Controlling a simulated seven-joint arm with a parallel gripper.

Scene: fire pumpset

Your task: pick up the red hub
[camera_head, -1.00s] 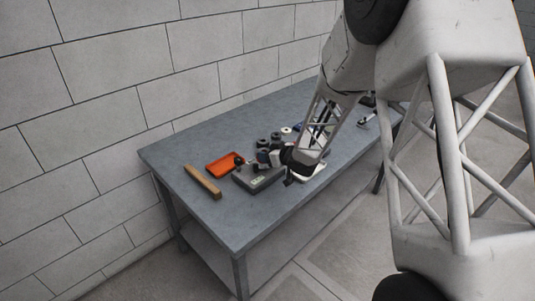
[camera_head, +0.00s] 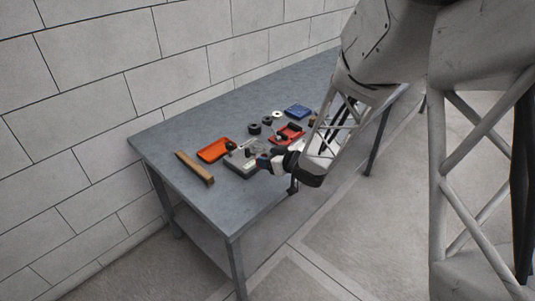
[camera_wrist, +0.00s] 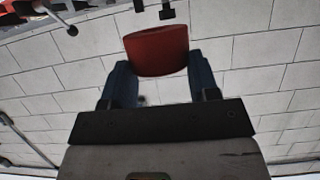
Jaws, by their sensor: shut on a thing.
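The red hub (camera_wrist: 157,50) shows in the wrist view as a rounded red piece between the two blue fingers of my gripper (camera_wrist: 160,78). My gripper is shut on it, and wall blocks show behind it. In the head view my gripper (camera_head: 267,161) is near the front edge of the grey table (camera_head: 185,130), just right of a grey box. I cannot make out the hub clearly in the head view, and my arm hides part of the table there.
A wooden bar (camera_head: 195,167), an orange tray (camera_head: 212,151) and the grey box (camera_head: 240,164) stand at the left. Black round parts (camera_head: 254,129), a red tray (camera_head: 290,129) and a blue tray (camera_head: 299,111) lie behind my gripper. The table's far left is clear.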

